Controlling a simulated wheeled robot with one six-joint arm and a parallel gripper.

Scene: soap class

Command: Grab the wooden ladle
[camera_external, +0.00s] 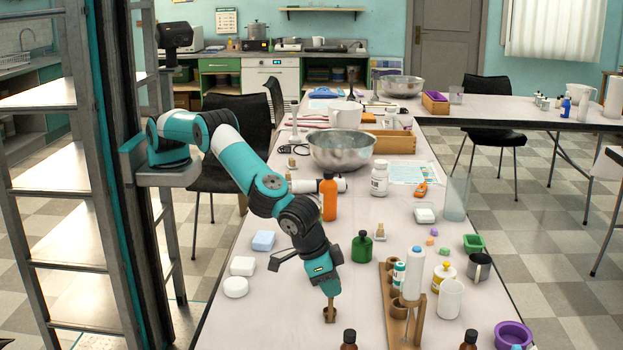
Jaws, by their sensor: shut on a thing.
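My gripper (329,304) is at the end of the teal and black arm, pointing down low over the near part of the long white table. It is shut on a small brown, wooden-looking thing (329,314) just under the teal wrist. The thing is small and partly covered by the jaws, so I cannot tell its full shape or whether it touches the table. No ladle shape shows clearly elsewhere.
A wooden rack (388,287) with tubes stands to the right of my gripper. A green bottle (362,247) and an orange bottle (329,198) stand behind it. Pale soap blocks (243,266) lie to the left. Dark bottles (348,340) are in front. A metal bowl (340,150) is farther back.

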